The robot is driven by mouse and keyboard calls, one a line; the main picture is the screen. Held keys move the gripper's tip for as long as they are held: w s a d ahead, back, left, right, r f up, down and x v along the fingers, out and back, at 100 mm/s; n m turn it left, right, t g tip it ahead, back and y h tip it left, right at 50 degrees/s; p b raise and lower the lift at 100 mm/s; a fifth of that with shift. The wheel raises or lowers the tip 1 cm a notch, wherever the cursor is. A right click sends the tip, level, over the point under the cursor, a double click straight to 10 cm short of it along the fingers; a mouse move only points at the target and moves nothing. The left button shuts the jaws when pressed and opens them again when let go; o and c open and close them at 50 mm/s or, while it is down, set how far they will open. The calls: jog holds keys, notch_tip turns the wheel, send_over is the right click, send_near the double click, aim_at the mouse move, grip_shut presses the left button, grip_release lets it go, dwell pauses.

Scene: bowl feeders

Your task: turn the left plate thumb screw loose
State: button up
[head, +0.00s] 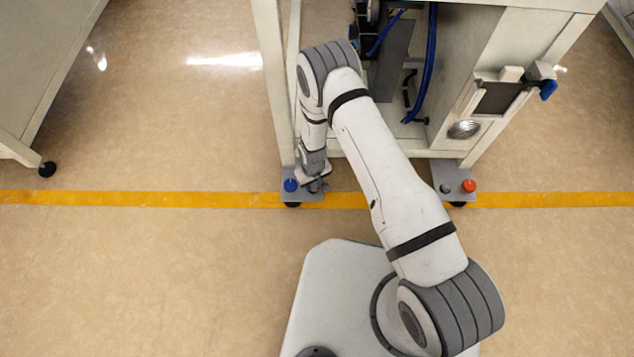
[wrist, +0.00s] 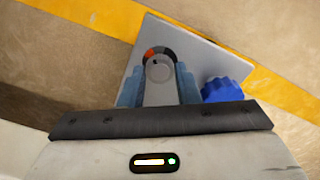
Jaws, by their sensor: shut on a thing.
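The left plate (head: 304,198) is a grey foot plate at the bottom of the machine's left leg. It also shows in the wrist view (wrist: 207,56), lying across the yellow line. Its thumb screw (wrist: 159,70) is a grey wing-shaped piece with a round end over a dark and red ring. My gripper (wrist: 159,88) has its blue fingers on both sides of the screw and is shut on it. In the head view my gripper (head: 317,185) is low at the plate, and the arm partly hides the screw there.
A blue knob (head: 291,185) stands on the same plate, close to the right finger in the wrist view (wrist: 222,90). The right plate (head: 452,181) carries a red knob (head: 469,185) and a small grey screw (head: 445,188).

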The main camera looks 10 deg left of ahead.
aim_at(314, 184)
jog(key=n, duration=0.4)
jog(key=shift+w+d+n, duration=0.1)
jog(key=shift+w+n, duration=0.1)
jog(key=shift+n, duration=0.1)
jog(key=shift+o, duration=0.2)
jog(key=shift+w+n, duration=0.2)
jog(key=shift+n, duration=1.7)
jog(key=o, duration=0.9)
jog(key=shift+s, duration=0.2)
notch_tip(314, 184, up, 8)
jog(key=p, duration=0.2)
jog(key=shift+f+p, duration=0.1)
jog(key=shift+p, duration=0.3)
